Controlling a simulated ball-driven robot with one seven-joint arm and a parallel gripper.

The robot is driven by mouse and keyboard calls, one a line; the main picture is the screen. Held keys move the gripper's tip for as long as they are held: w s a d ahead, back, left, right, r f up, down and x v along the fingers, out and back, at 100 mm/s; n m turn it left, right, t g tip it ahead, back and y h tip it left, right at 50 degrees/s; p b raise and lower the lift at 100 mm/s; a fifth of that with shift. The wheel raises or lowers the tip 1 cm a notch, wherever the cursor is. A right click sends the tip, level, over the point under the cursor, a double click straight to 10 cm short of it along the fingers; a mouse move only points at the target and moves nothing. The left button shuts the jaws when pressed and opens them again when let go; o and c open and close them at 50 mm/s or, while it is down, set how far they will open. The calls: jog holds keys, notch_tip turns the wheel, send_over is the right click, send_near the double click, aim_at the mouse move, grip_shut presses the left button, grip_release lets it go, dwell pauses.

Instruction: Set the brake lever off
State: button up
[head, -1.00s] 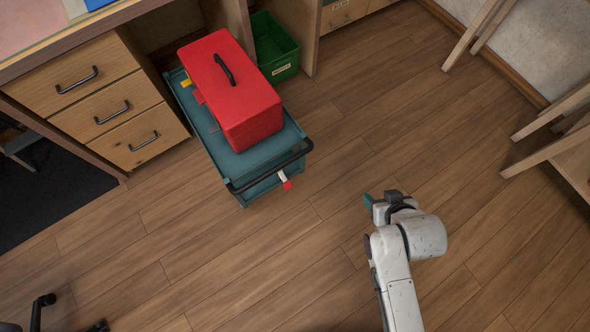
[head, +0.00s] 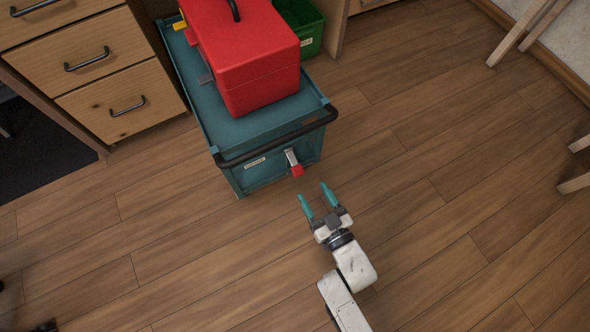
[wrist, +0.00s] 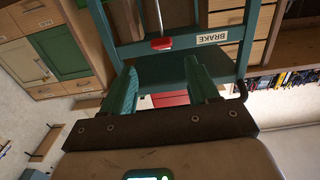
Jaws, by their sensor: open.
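The brake lever has a grey shaft and a red tip (head: 297,171). It sits on the near end of the teal cart (head: 235,181), below the black push handle. In the wrist view the red tip (wrist: 161,44) shows ahead of my fingers, beside a label reading BRAKE (wrist: 212,38). My gripper (head: 316,194) is open and empty, its teal fingers pointing at the lever with a gap between. In the wrist view my gripper (wrist: 165,85) has the red tip between its fingers' lines, beyond the fingertips.
A red toolbox (head: 245,60) stands on the cart. The black push handle (head: 280,139) juts out above the lever. Wooden drawers (head: 120,106) stand at left and a green bin (head: 300,22) behind.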

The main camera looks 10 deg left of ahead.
aim_at(298, 170)
jog(key=b+x, duration=0.4)
jog(key=x, duration=0.7)
jog(key=shift+s+a, duration=0.1)
jog(key=shift+s, duration=0.05)
grip_shut()
dwell(0.3)
